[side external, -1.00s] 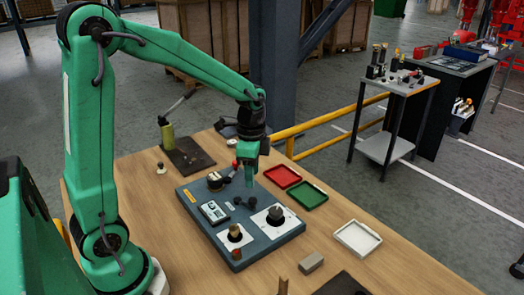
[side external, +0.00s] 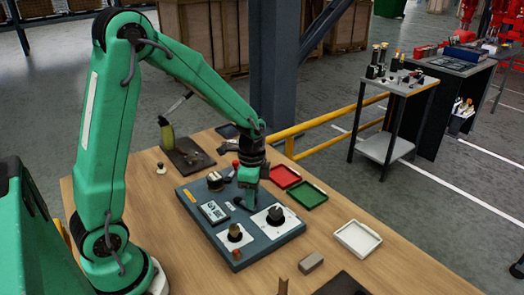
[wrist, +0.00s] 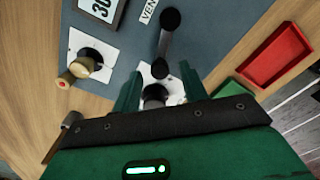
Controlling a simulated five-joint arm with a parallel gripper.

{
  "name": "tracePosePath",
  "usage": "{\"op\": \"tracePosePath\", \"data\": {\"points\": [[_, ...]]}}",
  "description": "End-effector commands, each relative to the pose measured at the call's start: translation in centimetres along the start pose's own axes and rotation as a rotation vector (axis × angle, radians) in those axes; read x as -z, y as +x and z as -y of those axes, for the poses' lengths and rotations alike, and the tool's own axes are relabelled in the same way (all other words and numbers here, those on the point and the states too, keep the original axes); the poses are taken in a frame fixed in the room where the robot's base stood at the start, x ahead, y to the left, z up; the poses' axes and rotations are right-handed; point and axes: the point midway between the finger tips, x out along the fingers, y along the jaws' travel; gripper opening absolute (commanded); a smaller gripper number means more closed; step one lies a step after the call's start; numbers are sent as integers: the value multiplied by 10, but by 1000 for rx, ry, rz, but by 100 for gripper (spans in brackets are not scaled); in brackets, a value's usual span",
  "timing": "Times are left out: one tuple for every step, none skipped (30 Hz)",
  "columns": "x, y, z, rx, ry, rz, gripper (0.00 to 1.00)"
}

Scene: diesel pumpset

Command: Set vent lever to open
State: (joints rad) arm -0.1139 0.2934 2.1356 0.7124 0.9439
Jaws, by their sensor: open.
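The black vent lever (wrist: 165,42) lies on the blue-grey panel (wrist: 215,30), beside a partly cut-off label reading "VEN". In the side view, only the lever's left end (side external: 238,202) shows clearly; my gripper hides the rest. My gripper (side external: 248,205) is low over the panel. In the wrist view, my gripper's open fingers (wrist: 158,73) stand either side of the lever's near end. I cannot tell whether they touch it. A dark knob (side external: 275,214) on a white plate is just right of my gripper.
A brass-coloured knob (side external: 234,231) and a display (side external: 213,212) are on the panel. A red tray (side external: 285,177), a green tray (side external: 307,195) and a white tray (side external: 357,238) lie to the right. A grey block (side external: 311,262) is in front.

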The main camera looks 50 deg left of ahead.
Motion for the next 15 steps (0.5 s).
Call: {"op": "tracePosePath", "data": {"points": [[0, 3, 0, -1, 0, 1, 43], [0, 4, 0, -1, 0, 1, 43], [0, 5, 0, -1, 0, 1, 43], [0, 6, 0, -1, 0, 1, 43], [0, 6, 0, -1, 0, 0, 43], [0, 7, 0, 0, 0, 0, 43], [0, 7, 0, 0, 0, 0, 43], [0, 7, 0, 0, 0, 0, 43], [0, 7, 0, 0, 0, 0, 43], [0, 7, 0, 0, 0, 0, 43], [0, 7, 0, 0, 0, 0, 43], [0, 7, 0, 0, 0, 0, 43], [0, 6, 0, 0, 0, 0, 37], [0, 6, 0, 0, 0, 0, 31], [0, 6, 0, 0, 0, 0, 23]]}}
